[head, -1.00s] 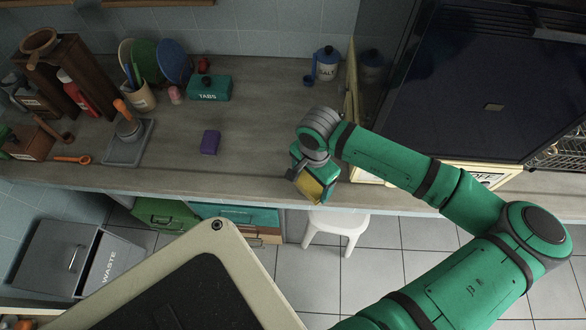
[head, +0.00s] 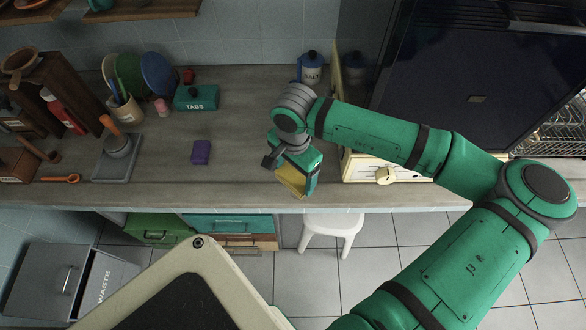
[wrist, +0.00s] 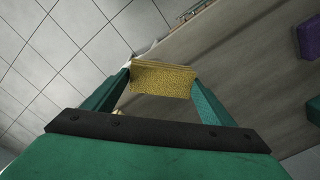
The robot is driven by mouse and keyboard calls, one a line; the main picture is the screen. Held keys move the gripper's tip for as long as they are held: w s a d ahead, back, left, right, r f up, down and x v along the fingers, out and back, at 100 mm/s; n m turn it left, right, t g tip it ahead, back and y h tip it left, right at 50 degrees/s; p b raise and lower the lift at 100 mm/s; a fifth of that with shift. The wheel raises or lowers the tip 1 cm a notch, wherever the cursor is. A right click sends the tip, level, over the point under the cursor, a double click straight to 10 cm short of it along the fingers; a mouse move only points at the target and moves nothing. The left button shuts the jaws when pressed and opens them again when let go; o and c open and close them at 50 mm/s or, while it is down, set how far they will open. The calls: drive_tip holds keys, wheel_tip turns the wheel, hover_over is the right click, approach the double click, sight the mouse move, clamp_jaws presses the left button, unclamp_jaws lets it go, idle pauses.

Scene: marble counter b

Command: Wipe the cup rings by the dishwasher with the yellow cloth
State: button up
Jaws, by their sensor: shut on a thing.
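My gripper (head: 291,168) is shut on the yellow cloth (head: 292,181), over the front part of the counter. In the wrist view the cloth (wrist: 163,80) spans between the two teal fingertips. I cannot tell whether it touches the counter. A large dark-topped appliance (head: 460,90) with a cream front and a round knob (head: 385,175) stands to the right of my gripper, partly behind my arm; it may be the dishwasher. I cannot make out any cup rings on the counter.
A purple block (head: 201,152) lies left of my gripper. A TABS box (head: 195,98) and a SALT jar (head: 312,68) stand farther back. A white stool (head: 332,230) is below the counter edge. The counter between purple block and gripper is clear.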

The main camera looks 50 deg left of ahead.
drive_tip(key=shift+s+r, duration=0.1)
drive_tip(key=shift+r, duration=0.7)
drive_tip(key=shift+s+a+r, duration=0.2)
drive_tip(key=shift+s+r, duration=0.05)
drive_tip(key=shift+r, duration=0.05)
drive_tip(key=shift+w, duration=0.15)
